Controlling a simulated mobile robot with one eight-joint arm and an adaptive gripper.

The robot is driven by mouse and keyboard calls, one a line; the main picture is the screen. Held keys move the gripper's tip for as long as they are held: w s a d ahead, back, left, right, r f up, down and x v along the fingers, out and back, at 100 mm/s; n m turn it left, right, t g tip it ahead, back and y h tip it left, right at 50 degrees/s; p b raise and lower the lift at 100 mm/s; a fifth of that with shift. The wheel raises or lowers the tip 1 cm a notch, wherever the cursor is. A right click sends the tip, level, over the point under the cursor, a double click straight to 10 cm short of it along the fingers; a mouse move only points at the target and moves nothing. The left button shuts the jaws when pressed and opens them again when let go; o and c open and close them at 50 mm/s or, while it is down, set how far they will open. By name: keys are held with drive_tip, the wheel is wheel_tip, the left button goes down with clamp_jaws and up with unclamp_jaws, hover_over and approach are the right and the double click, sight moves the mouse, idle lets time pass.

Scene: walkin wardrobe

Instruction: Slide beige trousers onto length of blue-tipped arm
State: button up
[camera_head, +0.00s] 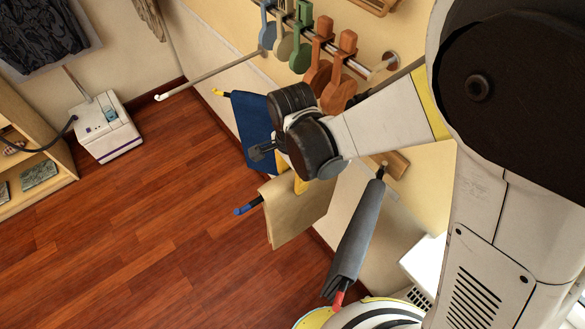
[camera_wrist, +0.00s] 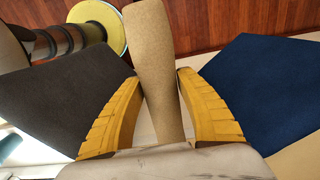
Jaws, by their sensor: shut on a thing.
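The beige trousers (camera_head: 298,217) hang below my gripper (camera_head: 298,184), next to the wall. The blue-tipped arm (camera_head: 247,206) sticks out past their left edge; the rest of it is hidden, and the trousers look draped over it. In the wrist view the beige trousers (camera_wrist: 160,50) run as a narrow upright fold between the yellow fingers of my gripper (camera_wrist: 159,78). My gripper is shut on the upper part of this cloth. The exact contact is hard to see in the head view.
Blue trousers (camera_head: 252,128) hang behind on a yellow-tipped arm (camera_head: 219,92). Dark grey trousers (camera_head: 354,238) hang in front on a red-tipped arm (camera_head: 338,298). A white machine (camera_head: 104,127) stands far left; the wooden floor (camera_head: 150,220) is clear.

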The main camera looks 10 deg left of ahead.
drive_tip(key=shift+f, duration=0.1)
drive_tip(key=o, duration=1.3)
